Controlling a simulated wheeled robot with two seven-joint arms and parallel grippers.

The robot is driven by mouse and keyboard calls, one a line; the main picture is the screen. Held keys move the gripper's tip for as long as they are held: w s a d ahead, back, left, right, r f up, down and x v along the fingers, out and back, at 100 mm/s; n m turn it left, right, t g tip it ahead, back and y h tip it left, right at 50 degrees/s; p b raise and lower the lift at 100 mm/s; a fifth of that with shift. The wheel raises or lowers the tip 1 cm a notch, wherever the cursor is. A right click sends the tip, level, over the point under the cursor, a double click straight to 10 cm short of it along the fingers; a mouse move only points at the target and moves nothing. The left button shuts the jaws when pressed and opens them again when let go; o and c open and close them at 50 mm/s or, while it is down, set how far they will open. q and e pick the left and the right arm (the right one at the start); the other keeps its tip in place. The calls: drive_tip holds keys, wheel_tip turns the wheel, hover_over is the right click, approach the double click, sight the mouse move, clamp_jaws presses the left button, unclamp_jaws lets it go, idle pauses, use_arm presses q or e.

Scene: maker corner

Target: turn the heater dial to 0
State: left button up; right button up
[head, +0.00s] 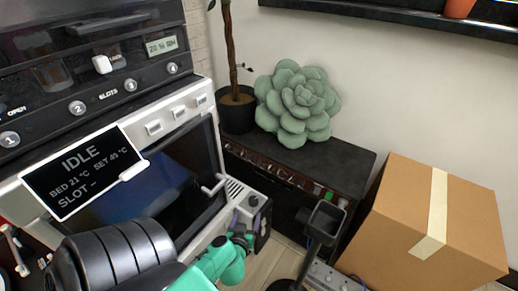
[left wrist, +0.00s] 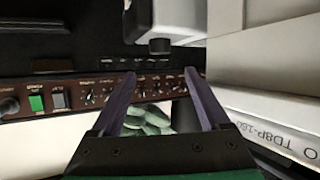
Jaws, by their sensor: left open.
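A small pale box with vents (head: 236,190) stands right of the machine's front. A dark round dial (head: 253,201) sits on its top; I take this to be the heater dial. Its setting is too small to read. In the left wrist view the dial (left wrist: 159,46) shows as a grey knob on the white box, beyond the fingers. My left gripper (head: 238,221), teal with purple fingers, is close beside the box, just below the dial in the head view. In the left wrist view its fingers (left wrist: 160,90) are apart with nothing between them. My right gripper is not in view.
A black amplifier (head: 330,160) with a brown knob panel carries a green succulent (head: 298,103). A cardboard box (head: 410,235) stands at right. A dark stand (head: 325,220) rises near the gripper. The machine's screen (head: 84,172) reads IDLE, BED 21 °C, SET 49 °C.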

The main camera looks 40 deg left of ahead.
sight(253, 200)
use_arm(q)
drive_tip(key=x, duration=0.2)
drive_tip(key=b+x, duration=0.1)
drive_tip(key=x, duration=0.2)
drive_tip(key=b+x, duration=0.1)
drive_tip(key=x, duration=0.1)
drive_tip(key=shift+w+a+f, duration=0.15)
drive_tip(key=shift+a+f, duration=0.05)
drive_tip(key=shift+f, duration=0.15)
drive_tip(key=b+x, duration=0.2)
drive_tip(key=x, duration=0.1)
drive_tip(key=shift+w+a+f, duration=0.1)
drive_tip(key=shift+w+a, duration=0.05)
drive_tip(key=shift+w, duration=0.2)
drive_tip(key=shift+w+a, duration=0.15)
drive_tip(key=shift+w, duration=0.05)
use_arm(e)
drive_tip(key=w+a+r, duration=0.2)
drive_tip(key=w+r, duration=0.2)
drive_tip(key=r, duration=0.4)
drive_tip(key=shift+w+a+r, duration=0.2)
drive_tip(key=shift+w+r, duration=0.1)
use_arm(q)
drive_tip(key=shift+c, duration=0.3)
clamp_jaws()
